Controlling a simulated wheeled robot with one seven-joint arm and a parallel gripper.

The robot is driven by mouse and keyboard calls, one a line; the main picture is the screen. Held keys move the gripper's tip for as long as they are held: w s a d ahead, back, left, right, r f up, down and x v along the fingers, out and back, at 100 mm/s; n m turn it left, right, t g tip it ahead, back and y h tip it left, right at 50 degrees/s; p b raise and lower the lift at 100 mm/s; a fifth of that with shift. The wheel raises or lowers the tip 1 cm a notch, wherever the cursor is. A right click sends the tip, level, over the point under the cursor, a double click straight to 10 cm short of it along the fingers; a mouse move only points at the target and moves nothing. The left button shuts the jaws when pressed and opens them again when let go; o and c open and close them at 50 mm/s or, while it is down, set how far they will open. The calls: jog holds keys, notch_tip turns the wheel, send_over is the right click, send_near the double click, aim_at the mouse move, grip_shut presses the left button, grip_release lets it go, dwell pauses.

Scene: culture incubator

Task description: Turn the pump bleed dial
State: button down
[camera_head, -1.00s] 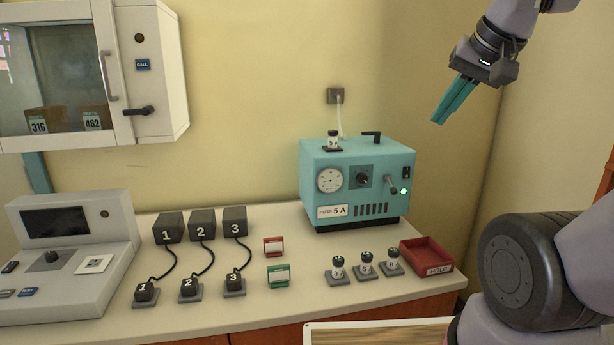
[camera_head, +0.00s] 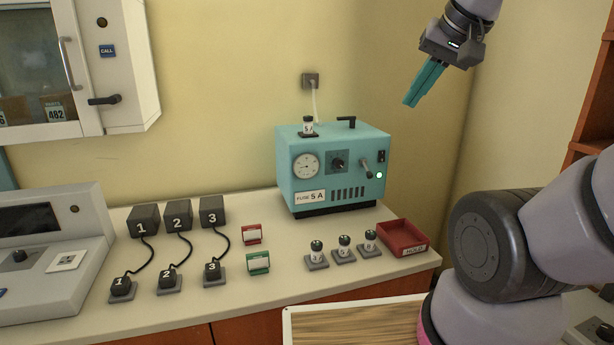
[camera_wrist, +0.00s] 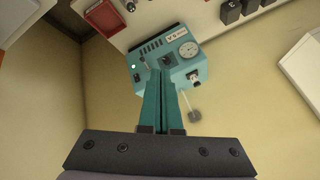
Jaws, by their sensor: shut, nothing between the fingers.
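The teal pump box (camera_head: 300,172) stands on the bench against the back wall. Its front carries a round white gauge (camera_head: 306,166), a black dial on a dark square plate (camera_head: 338,163), a lever (camera_head: 366,168) and a lit green lamp (camera_head: 379,175). My gripper (camera_head: 410,104) is shut and empty, in the air above and to the right of the pump, apart from it. In the wrist view the teal fingers (camera_wrist: 165,76) point toward the pump front (camera_wrist: 150,52), and their tips partly cover the dial area. Which way the dial points is too small to tell.
Several vials on bases (camera_head: 343,250) and a red HOLD tray (camera_head: 402,238) sit in front. Numbered black blocks (camera_head: 178,216) stand left. A wall cabinet (camera_head: 128,65) hangs upper left.

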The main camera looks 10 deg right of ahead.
jog(key=c, duration=0.8)
grip_release()
jog(key=shift+f, duration=0.15)
jog(key=o, duration=0.3)
jog(key=w+a+f+m+g+y, duration=0.1)
jog(key=f+m+g, duration=0.1)
jog(key=f, duration=0.1)
jog(key=w+a+f+m+g+y, duration=0.1)
jog(key=f+m+g, duration=0.1)
jog(key=f, duration=0.1)
jog(key=w+f+m+g+y, duration=0.1)
jog(key=f+m+g, duration=0.1)
jog(key=m, duration=0.1)
jog(key=shift+a+f, duration=0.4)
jog(key=shift+o, duration=0.2)
jog(key=n+t+y, duration=1.1)
jog(key=n+t, duration=0.4)
jog(key=n, duration=1.8)
send_near(341, 165)
jog(key=x, duration=0.7)
jog(key=shift+w+a, duration=0.15)
jog(key=shift+w+a+r, duration=0.25)
jog(key=shift+w+a, duration=0.1)
